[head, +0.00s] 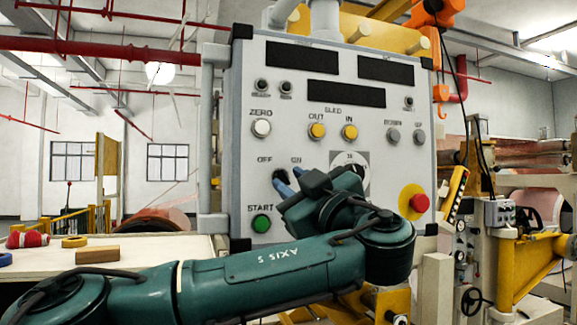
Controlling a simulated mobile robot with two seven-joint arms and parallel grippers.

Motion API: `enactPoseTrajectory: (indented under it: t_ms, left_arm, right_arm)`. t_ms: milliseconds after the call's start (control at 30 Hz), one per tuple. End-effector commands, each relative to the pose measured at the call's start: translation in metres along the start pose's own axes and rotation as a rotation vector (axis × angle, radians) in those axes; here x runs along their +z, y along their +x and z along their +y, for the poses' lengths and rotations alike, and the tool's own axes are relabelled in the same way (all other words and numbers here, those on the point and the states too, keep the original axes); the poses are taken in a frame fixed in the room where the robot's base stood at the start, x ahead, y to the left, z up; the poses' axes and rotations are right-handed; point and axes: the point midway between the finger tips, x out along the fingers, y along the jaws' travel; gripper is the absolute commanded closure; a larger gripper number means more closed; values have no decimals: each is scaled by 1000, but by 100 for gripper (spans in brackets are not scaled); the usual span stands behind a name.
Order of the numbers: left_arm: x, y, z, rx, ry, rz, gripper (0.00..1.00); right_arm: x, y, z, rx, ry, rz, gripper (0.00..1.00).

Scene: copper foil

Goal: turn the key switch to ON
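The key switch (280,176) is on the light grey control panel (350,125), below the OFF and ON labels. Only a small dark part of it shows. Its key and pointing direction cannot be made out. My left gripper (289,181) is at the switch, with two blue fingertips close to it. They partly cover it. I cannot tell whether the fingers touch or hold the key. My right gripper is not in view.
A green START button (261,223) is below the switch and a white ZERO button (261,128) above it. A dial (350,160) and red emergency button (419,203) are to the right. A table (150,250) with a wooden block (97,254) stands at left.

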Motion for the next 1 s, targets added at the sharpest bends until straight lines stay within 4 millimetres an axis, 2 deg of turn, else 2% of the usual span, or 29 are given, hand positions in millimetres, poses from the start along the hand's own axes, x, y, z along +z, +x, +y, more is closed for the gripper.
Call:
enactPoseTrajectory:
  t_ms: [33, 200, 500, 833, 1000]
  left_arm:
    - [-2, 8, 1, -2, 1, 1, 74]
    - [-1, 18, 0, 0, 0, 0, 74]
    - [0, 20, 0, 0, 0, -1, 74]
    - [0, 19, 0, 0, 0, -1, 100]
    - [2, 19, 0, 1, 2, -2, 100]
  right_arm:
    - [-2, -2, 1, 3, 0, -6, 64]
    - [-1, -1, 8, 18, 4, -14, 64]
    - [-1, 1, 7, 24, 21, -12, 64]
    - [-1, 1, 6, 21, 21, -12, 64]
    - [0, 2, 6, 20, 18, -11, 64]
